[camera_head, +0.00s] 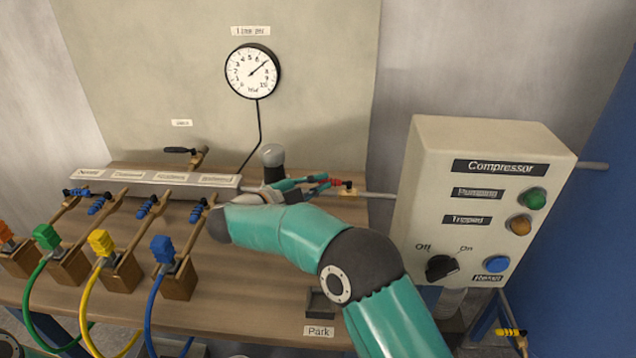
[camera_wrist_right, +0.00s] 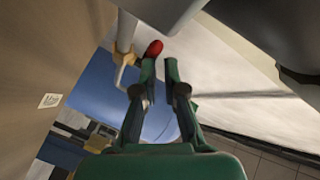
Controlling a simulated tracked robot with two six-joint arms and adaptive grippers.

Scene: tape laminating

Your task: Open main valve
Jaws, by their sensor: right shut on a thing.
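The main valve looks to be the brass valve (camera_head: 348,188) with a red handle (camera_head: 335,182), set in the pipe between the manifold and the compressor box. It also shows in the right wrist view, with its brass body (camera_wrist_right: 124,56) and red handle (camera_wrist_right: 152,48). My right gripper (camera_head: 318,180) reaches in from the left of the valve, its fingers at the red handle. The handle's contact with the fingers is partly hidden. My left gripper is not in view.
A grey manifold (camera_head: 150,181) with several branch valves and coloured hose connectors stands on the wooden table (camera_head: 255,270). The round gauge (camera_head: 253,71) hangs behind. The compressor box (camera_head: 435,200) stands close on the right. A park holder (camera_head: 320,303) sits at the table's front edge.

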